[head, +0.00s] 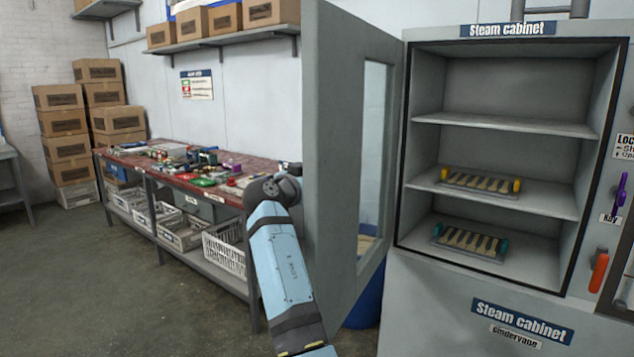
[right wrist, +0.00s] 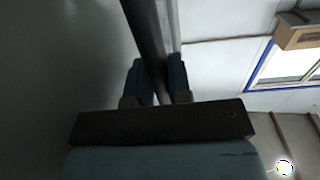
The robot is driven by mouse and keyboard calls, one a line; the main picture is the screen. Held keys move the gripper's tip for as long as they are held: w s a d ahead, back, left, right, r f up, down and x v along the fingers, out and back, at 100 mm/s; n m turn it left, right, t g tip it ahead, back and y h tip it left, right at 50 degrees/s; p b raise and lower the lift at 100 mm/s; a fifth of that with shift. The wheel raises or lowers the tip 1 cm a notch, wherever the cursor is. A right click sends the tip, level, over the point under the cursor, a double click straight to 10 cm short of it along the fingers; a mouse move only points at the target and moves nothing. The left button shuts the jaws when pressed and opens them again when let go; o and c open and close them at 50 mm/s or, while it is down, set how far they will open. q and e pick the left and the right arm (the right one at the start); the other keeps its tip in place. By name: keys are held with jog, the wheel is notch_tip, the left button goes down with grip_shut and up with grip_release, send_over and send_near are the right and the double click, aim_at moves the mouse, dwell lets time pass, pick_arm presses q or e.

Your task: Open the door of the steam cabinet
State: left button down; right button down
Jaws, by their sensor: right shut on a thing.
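The steam cabinet (head: 480,275) stands at the right of the head view. Its grey door (head: 340,190) is swung wide open to the left of the cabinet, with a tall window in it. The opening shows several shelves. A rack with yellow ends (head: 480,184) sits on the middle shelf, and a rack with teal ends (head: 468,242) on the bottom one. My right gripper (right wrist: 157,80) is shut on the dark door handle (right wrist: 146,30) in the right wrist view; in the head view the door hides it. My left gripper is not in view.
A workbench (head: 175,179) covered with small items stands left of the door, with white crates (head: 224,252) beneath. Stacked cardboard boxes (head: 66,148) are at the far left. An orange handle (head: 598,274) and a purple key (head: 621,188) are at the cabinet's right.

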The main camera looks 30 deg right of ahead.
dwell(0.3)
jog(key=c, duration=1.1)
grip_release()
